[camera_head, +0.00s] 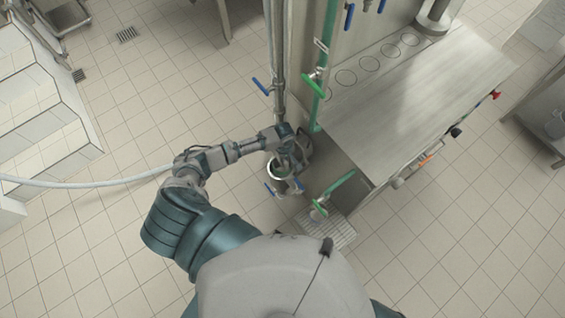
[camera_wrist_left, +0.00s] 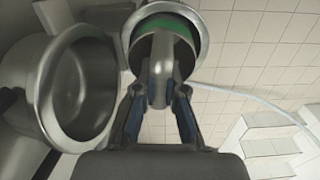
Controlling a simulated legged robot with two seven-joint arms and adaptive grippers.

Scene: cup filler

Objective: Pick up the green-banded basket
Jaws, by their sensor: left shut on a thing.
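The green-banded basket (camera_wrist_left: 165,38) shows at the top of the left wrist view as a round metal cup with a green band, its grey handle (camera_wrist_left: 161,80) pointing toward me. My left gripper (camera_wrist_left: 160,94) has its fingers on both sides of this handle and is shut on it. In the head view my left gripper (camera_head: 290,158) is beside the pipes, over a round metal rim (camera_head: 280,177); the basket is small and partly covered by the gripper there. I cannot tell whether it is lifted clear of its support. My right gripper is not in view.
A second round metal vessel (camera_wrist_left: 75,92) stands close left of the basket in the wrist view. Vertical pipes with blue and green valve handles (camera_head: 314,86) are close to my gripper. A steel counter (camera_head: 410,105) stands right.

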